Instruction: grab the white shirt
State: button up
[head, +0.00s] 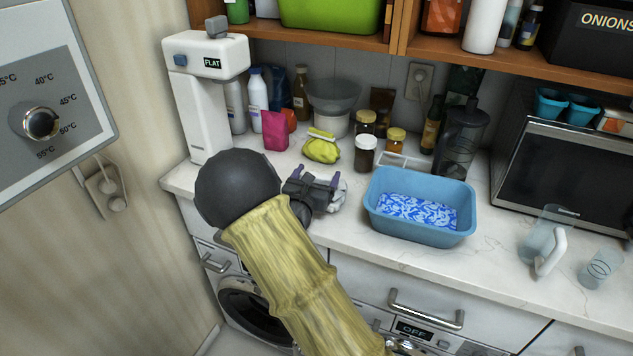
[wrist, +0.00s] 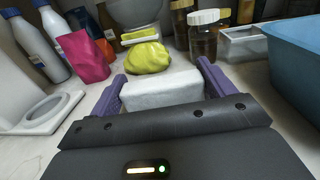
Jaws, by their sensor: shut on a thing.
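A white, block-like bundle that looks like the folded white shirt (wrist: 162,90) sits between the purple fingers of my gripper (wrist: 160,79) in the wrist view. The fingers are shut on it, one at each side. In the head view the white shirt (head: 341,192) shows only in part, behind my gripper (head: 319,176), low over the counter. I cannot tell whether it still touches the counter. My gripper's body hides its near side.
A blue basin (head: 420,236) with blue-and-white patterned contents stands just right. A yellow-green bundle (head: 321,147), a pink pouch (head: 275,131) and several jars and bottles stand behind. A white appliance (head: 203,100) is left. A glass pitcher (head: 545,236) is far right.

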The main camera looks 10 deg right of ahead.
aim_at(317, 174)
notch_tip(317, 174, up, 10)
jog(key=shift+f, duration=0.1)
jog(key=shift+f, duration=0.1)
dwell(0.7)
